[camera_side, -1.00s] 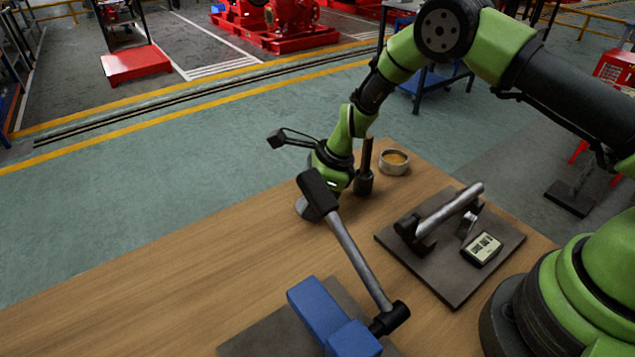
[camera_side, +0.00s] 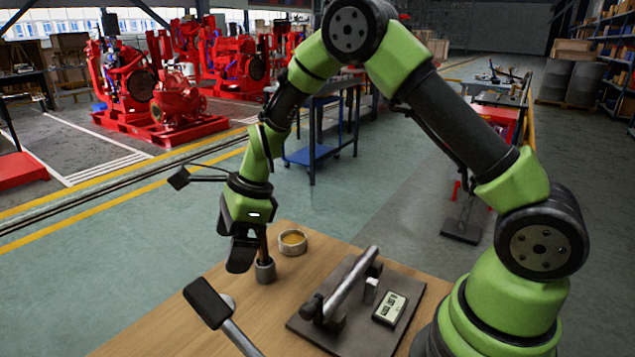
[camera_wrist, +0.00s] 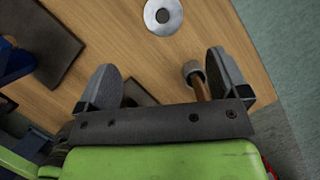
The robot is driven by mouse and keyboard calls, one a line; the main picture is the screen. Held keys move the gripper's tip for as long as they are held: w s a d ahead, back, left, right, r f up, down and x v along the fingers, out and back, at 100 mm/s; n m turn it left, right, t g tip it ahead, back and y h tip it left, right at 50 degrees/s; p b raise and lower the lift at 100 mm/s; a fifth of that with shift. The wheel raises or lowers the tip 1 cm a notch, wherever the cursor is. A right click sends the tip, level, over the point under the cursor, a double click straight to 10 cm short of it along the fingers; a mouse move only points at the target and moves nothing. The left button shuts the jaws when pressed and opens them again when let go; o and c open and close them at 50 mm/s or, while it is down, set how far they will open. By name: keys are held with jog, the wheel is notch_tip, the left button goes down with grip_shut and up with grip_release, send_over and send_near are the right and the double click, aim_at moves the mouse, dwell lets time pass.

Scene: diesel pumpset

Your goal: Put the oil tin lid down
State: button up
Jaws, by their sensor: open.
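The oil tin, a low round can with amber contents (camera_side: 292,241), stands open on the table behind and right of my gripper.
An upright tool with a wooden handle and metal base (camera_side: 265,271) stands close beside my gripper; it shows near the right finger in the wrist view (camera_wrist: 194,72). A hammer (camera_side: 206,303) rises in front. A dark board (camera_side: 355,335) carries a metal bar and a small display.

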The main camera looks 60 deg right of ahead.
jog(key=s+d+r+n+t, duration=0.1)
jog(key=s+r+n, duration=0.4)
jog(key=r, duration=0.3)
jog(key=s+r+n+t, duration=0.1)
jog(key=s+r+n, duration=0.4)
jog(key=r, duration=0.3)
jog(key=s+d+r+n+t+h, duration=0.1)
jog(key=s+d+r+n+t, duration=0.1)
jog(key=s+n, duration=0.8)
jog(key=s+r, duration=0.1)
jog(key=s, duration=0.2)
jog(key=shift+d+r+t+h, duration=0.2)
jog(key=shift+t+h, duration=0.2)
